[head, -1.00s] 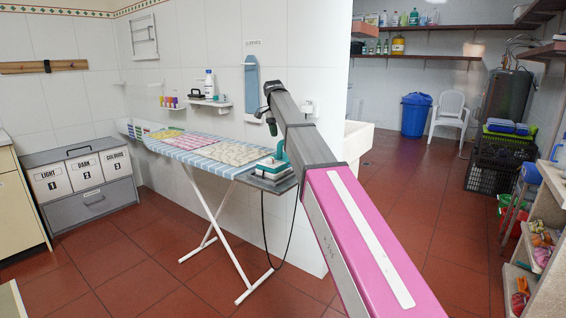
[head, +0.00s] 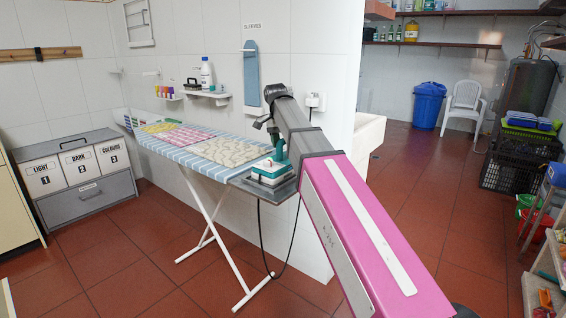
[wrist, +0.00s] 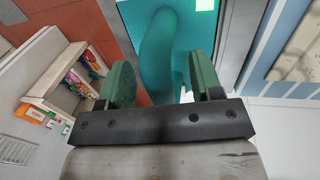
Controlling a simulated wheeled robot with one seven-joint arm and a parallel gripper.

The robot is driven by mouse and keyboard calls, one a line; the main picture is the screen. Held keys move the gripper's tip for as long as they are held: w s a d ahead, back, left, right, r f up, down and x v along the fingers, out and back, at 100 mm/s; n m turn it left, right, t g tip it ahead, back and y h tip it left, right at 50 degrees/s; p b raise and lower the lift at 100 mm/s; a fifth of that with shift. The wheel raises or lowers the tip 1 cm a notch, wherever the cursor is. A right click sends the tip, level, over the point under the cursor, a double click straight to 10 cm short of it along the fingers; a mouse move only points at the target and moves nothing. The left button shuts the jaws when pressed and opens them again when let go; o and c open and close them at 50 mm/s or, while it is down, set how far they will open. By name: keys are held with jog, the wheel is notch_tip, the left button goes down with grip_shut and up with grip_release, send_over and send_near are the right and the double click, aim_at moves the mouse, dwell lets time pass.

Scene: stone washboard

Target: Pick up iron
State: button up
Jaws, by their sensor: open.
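The teal and white iron (head: 268,171) sits on the grey rest (head: 285,187) at the near right end of the ironing board (head: 196,160). My gripper (head: 269,127) is just above it, with the arm reaching in from the lower right. In the wrist view the two green finger pads of my gripper (wrist: 162,80) are apart. The curved teal handle of the iron (wrist: 158,45) shows between and beyond them. Nothing is gripped. Whether a pad touches the handle cannot be told.
A cord hangs below the rest. A white wall corner (head: 340,130) stands close right of the iron. Laundry bins (head: 77,165) are at the left; open floor (head: 420,200) is at the right.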

jog(key=shift+c, duration=0.2)
grip_shut()
jog(key=shift+s, duration=0.1)
dwell(1.1)
